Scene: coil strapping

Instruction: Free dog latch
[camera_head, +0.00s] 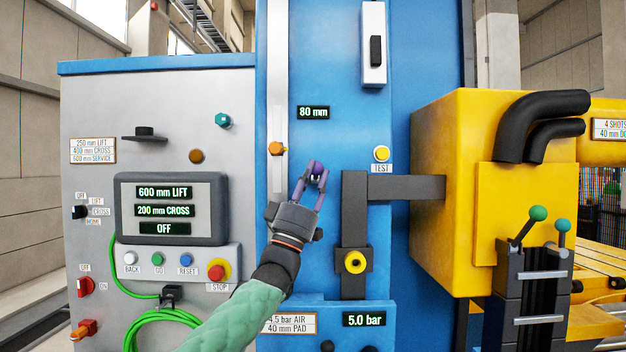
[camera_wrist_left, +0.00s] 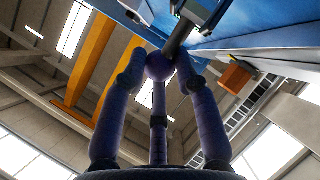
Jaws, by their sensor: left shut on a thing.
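My left gripper (camera_head: 313,182) reaches up in front of the blue machine column, its purple fingers closed around a round dark purple knob. In the left wrist view the fingers (camera_wrist_left: 160,80) meet around this knob (camera_wrist_left: 159,66), which sits on the end of a dark shaft (camera_wrist_left: 180,38) running to the blue panel. In the head view the fingers hide most of the knob. No label shows which part is the dog latch, and I cannot tell whether it is engaged. My right gripper is not in view.
A dark bracket (camera_head: 354,220) stands close right of my gripper, joined to the yellow housing (camera_head: 450,150). An orange knob (camera_head: 277,148) sits on the pale rail (camera_head: 277,80) at left. The grey control cabinet (camera_head: 90,200) has a screen reading 600 mm LIFT, 200 mm CROSS, OFF.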

